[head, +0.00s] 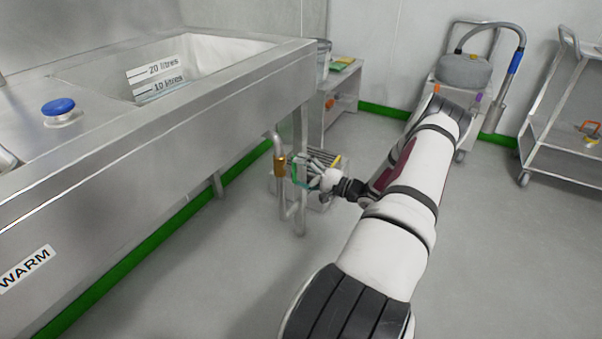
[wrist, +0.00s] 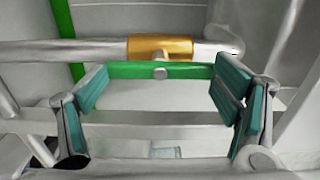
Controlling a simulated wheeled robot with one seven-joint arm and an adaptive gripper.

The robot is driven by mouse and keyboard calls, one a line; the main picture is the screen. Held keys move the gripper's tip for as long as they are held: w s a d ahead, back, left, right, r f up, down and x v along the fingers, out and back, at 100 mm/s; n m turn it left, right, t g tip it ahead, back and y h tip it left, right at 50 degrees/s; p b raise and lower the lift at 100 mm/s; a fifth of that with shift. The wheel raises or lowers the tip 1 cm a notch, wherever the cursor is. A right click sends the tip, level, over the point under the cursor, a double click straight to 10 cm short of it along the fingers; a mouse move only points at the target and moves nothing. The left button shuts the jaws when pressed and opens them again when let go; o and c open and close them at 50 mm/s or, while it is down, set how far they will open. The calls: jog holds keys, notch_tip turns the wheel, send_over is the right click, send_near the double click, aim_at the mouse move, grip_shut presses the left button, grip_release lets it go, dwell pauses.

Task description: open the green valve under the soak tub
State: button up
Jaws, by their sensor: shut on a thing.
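The soak tub (head: 150,160) is a steel basin at the left of the head view, with water inside below a 10 and 20 litres scale. A brass valve body (head: 281,166) sits on the pipe under its near right corner; it also shows in the wrist view (wrist: 160,47). The green valve handle (wrist: 135,71) has a bolt at its middle and lies parallel to the pipe in the wrist view. My gripper (wrist: 161,86) is shut on this handle, one teal-padded finger at each end. In the head view, my gripper (head: 301,172) is small and partly hides the handle.
A blue knob (head: 58,106) sits on the tub's rim, and a WARM label (head: 27,268) is on its front. Tub legs and pipes stand close around my gripper. A wheeled machine (head: 465,80) and a steel cart (head: 560,150) stand at the back right. Floor between is clear.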

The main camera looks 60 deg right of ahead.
jog(key=shift+w+a, duration=0.25)
jog(key=shift+w, duration=0.1)
jog(key=o, duration=1.1)
jog(key=shift+s+d, duration=0.1)
jog(key=shift+s, duration=0.05)
jog(key=shift+s, duration=0.25)
jog(key=s, duration=0.7)
jog(key=s+d, duration=0.1)
jog(key=s, duration=0.3)
jog(key=shift+s, duration=0.2)
